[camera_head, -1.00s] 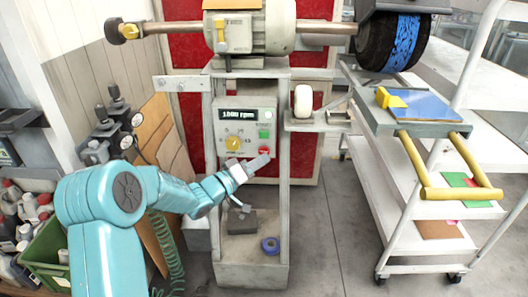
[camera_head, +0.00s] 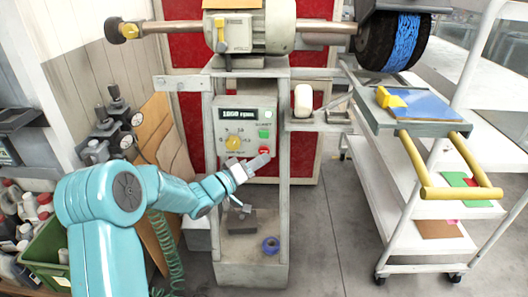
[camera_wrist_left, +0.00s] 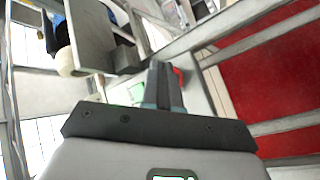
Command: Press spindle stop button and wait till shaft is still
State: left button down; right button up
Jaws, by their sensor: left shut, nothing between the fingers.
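The control box (camera_head: 228,165) is on the front of the grey machine stand. It has a lit rpm display (camera_head: 238,114), a yellow dial (camera_head: 233,143), a green button (camera_head: 264,133) and a red button (camera_head: 264,151). My left gripper (camera_head: 260,162) is shut and empty, its tip just below the red button. In the left wrist view its fingers (camera_wrist_left: 165,82) are together, with red (camera_wrist_left: 178,74) right beside the tip; I cannot tell whether they touch. The shaft (camera_head: 325,27) runs from the motor (camera_head: 272,25) toward the black and blue brush wheel (camera_head: 393,42). My right gripper is not in view.
A white trolley (camera_head: 420,185) with a yellow handle (camera_head: 460,192) stands at the right. A small shelf (camera_head: 318,125) juts from the stand. A green crate (camera_head: 42,250) and bottles are at lower left. Grey floor is clear between stand and trolley.

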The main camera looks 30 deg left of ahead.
pick_arm(q)
jog(key=shift+w, duration=0.1)
dwell(0.7)
jog(key=shift+w+a, duration=0.25)
jog(key=shift+w+a, duration=0.2)
jog(key=shift+w, duration=0.15)
dwell(0.7)
dwell(0.3)
jog(key=shift+s+d, duration=0.45)
jog(key=shift+s, duration=0.25)
jog(key=shift+s+d+b, duration=0.2)
jog(key=shift+s+d, duration=0.25)
jog(key=shift+s, duration=0.25)
jog(key=shift+s+d+b, duration=0.15)
jog(key=shift+s+d, duration=0.25)
jog(key=shift+s, duration=0.35)
jog(key=shift+s+d+b, duration=0.2)
jog(key=shift+s+d, duration=0.25)
jog(key=shift+s, duration=0.25)
